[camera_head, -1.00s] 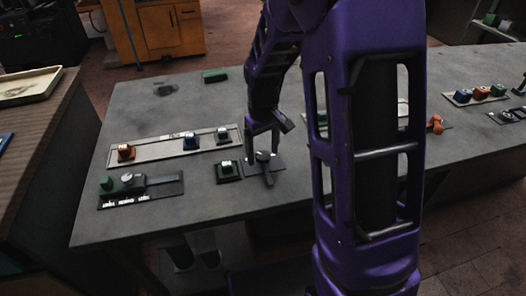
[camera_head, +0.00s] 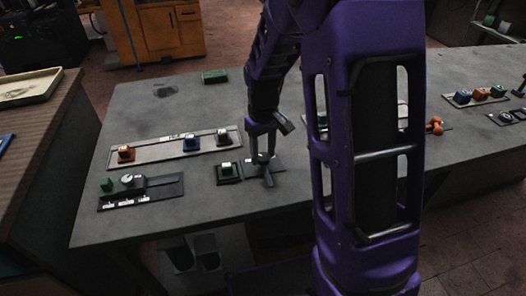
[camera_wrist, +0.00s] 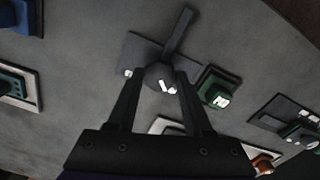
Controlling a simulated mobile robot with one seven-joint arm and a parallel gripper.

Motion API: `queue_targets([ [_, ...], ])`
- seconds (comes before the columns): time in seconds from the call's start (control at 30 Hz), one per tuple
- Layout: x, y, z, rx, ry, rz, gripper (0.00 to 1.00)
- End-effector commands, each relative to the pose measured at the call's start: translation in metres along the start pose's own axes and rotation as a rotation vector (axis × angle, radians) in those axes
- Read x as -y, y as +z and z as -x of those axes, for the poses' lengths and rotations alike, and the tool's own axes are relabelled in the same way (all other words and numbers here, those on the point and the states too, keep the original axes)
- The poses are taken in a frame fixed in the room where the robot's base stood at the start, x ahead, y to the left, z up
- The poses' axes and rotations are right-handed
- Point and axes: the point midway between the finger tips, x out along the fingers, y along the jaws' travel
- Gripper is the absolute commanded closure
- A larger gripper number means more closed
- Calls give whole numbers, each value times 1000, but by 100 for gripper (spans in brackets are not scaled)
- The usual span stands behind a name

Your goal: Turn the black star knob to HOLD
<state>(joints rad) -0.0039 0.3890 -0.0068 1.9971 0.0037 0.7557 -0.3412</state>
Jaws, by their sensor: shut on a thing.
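The dark knob (camera_head: 263,158), with a long bar reaching out from it, sits on a small dark plate (camera_head: 281,162) near the middle of the table. In the wrist view the knob (camera_wrist: 160,75) is round, and its bar points up and right over the plate (camera_wrist: 142,47). White marks show beside and below it, too small to read. My gripper (camera_head: 262,150) reaches down over the knob. In the wrist view my gripper (camera_wrist: 160,80) has one finger on each side of the knob and is shut on it. A star shape cannot be made out.
A green button block (camera_head: 228,171) stands close left of the knob. Further left are a long plate (camera_head: 160,152) with several coloured blocks and a dark panel (camera_head: 165,190) with a grey dial and white labels. The table front (camera_head: 180,225) is clear.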

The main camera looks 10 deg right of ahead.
Motion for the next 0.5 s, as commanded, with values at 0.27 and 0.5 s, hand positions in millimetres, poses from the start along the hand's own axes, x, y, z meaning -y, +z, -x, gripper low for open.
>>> queue_targets([
  [0.27, 0, 0, 1, -1, 0, -39, 100],
  [0.5, 0, 0, 2, 0, 0, -176, 100],
])
